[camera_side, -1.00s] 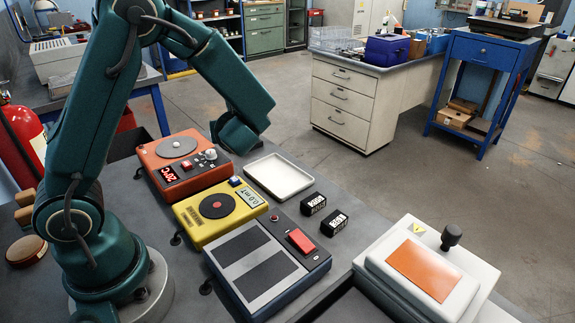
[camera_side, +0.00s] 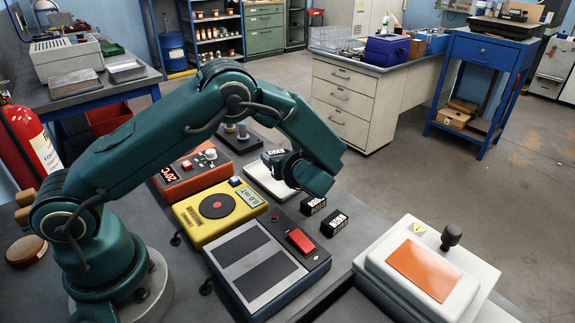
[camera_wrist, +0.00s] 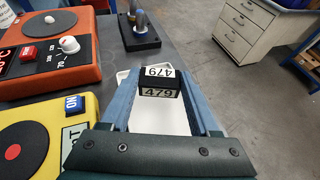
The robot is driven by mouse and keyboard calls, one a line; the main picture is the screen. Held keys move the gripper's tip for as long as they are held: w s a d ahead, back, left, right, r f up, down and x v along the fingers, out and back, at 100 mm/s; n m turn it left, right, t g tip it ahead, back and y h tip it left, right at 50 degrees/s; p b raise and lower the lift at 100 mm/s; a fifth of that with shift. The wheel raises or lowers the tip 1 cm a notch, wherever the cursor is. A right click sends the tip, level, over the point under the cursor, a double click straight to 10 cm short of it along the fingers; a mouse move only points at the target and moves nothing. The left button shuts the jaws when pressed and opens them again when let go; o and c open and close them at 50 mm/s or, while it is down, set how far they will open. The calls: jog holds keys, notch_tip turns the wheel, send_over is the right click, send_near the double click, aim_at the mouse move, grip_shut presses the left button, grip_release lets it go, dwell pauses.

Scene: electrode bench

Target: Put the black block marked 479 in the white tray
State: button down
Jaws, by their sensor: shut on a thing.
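The black block marked 479 (camera_wrist: 158,92) is between the two blue fingers of my gripper (camera_wrist: 162,84) in the wrist view. My gripper is shut on it. In the side view the block (camera_side: 273,153) shows at the end of my gripper (camera_side: 277,158), held above the white tray (camera_side: 259,184). My gripper and wrist hide the tray's right part there. In the wrist view the white tray (camera_wrist: 176,121) lies behind and below the block, between the fingers. The gap between block and tray is hard to judge.
Two other black blocks, (camera_side: 313,205) and (camera_side: 335,222), lie on the bench right of the tray. An orange device (camera_side: 190,178), a yellow device (camera_side: 219,206) and a dark panel (camera_side: 262,265) stand to the left and front. A black base with posts (camera_side: 239,138) stands behind.

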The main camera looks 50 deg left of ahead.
jog(key=shift+f, duration=1.95)
jog(key=shift+f, duration=0.15)
jog(key=shift+c, duration=0.6)
grip_release()
